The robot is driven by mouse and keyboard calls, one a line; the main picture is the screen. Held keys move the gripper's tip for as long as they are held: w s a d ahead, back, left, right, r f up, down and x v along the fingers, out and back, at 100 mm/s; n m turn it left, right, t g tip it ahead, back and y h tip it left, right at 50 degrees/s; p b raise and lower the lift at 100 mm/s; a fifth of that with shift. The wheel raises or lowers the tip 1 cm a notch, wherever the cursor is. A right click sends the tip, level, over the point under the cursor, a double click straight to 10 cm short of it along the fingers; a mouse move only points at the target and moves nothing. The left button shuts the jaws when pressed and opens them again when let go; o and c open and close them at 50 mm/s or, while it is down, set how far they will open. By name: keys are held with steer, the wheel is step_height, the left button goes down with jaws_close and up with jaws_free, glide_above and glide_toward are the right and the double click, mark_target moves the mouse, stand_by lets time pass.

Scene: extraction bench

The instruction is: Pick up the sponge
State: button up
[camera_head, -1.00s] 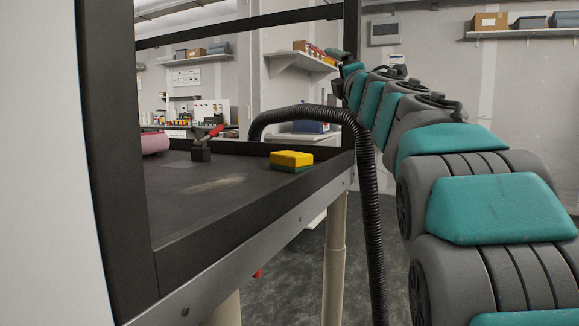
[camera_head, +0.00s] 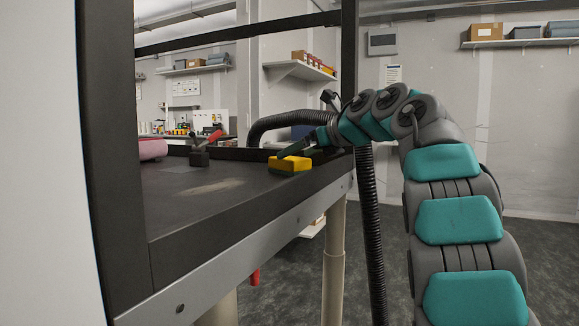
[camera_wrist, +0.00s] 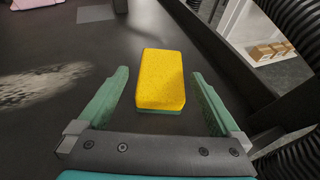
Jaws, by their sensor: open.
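The sponge (camera_head: 289,165) is a yellow block with a green underside. It lies on the dark bench top (camera_head: 200,210) near its right edge. In the wrist view the sponge (camera_wrist: 161,78) lies ahead of and partly between the two green fingers of my gripper (camera_wrist: 164,85). The fingers are spread apart, with a gap to the sponge on either side. In the head view my gripper (camera_head: 300,146) reaches in from the right, close above the sponge. Whether the fingertips touch the bench cannot be told.
A raised dark rim (camera_wrist: 225,65) runs close along the sponge's right side. A black ribbed hose (camera_head: 367,220) hangs at the bench's right corner. The bench's middle is clear.

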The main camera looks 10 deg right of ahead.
mark_target(289, 157)
steer(key=shift+p+x, duration=0.35)
steer(key=shift+x, duration=2.4)
steer(key=shift+d+r, duration=0.1)
steer(key=c, duration=1.3)
